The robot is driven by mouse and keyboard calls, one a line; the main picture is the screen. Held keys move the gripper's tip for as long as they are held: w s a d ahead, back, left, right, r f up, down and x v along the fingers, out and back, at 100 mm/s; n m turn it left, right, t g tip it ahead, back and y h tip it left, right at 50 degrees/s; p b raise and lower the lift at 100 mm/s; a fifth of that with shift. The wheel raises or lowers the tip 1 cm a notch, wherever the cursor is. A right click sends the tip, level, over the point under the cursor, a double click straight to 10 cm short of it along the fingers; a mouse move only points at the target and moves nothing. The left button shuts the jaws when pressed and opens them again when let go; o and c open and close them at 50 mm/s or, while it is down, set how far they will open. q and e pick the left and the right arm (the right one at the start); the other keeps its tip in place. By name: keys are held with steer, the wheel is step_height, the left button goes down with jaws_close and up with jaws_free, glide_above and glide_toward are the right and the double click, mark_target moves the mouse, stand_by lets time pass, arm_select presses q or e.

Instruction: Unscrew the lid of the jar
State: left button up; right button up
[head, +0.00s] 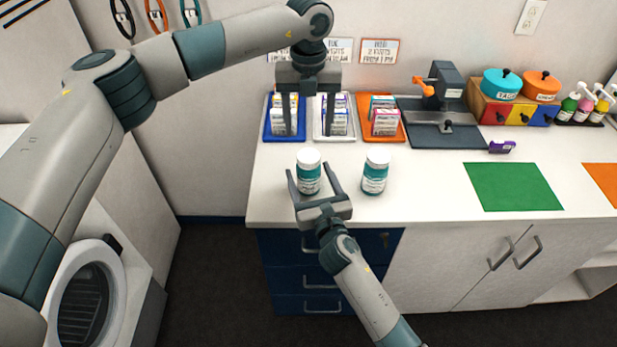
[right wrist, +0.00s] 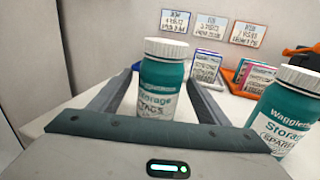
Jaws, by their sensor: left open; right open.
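Two teal jars with white lids and white labels stand upright on the white counter. The left jar (head: 308,178) is between the spread fingers of my right gripper (head: 313,180), which is open and comes from the counter's front edge. In the right wrist view this jar (right wrist: 161,90) stands between the two fingers, lid on; whether they touch it I cannot tell. The right jar (head: 375,174) stands apart to the right, lid on; it also shows in the right wrist view (right wrist: 284,115). My left gripper (head: 307,110) is open, pointing down above the back trays, behind the left jar.
Blue (head: 268,133), white (head: 318,134) and orange (head: 402,128) trays with small boxes line the back. A grey device (head: 440,110), a drawer box with two pots (head: 515,108) and bottles stand farther right. A green mat (head: 512,187) lies on the counter.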

steer(key=shift+w+a, duration=0.1)
steer(key=shift+w, duration=0.2)
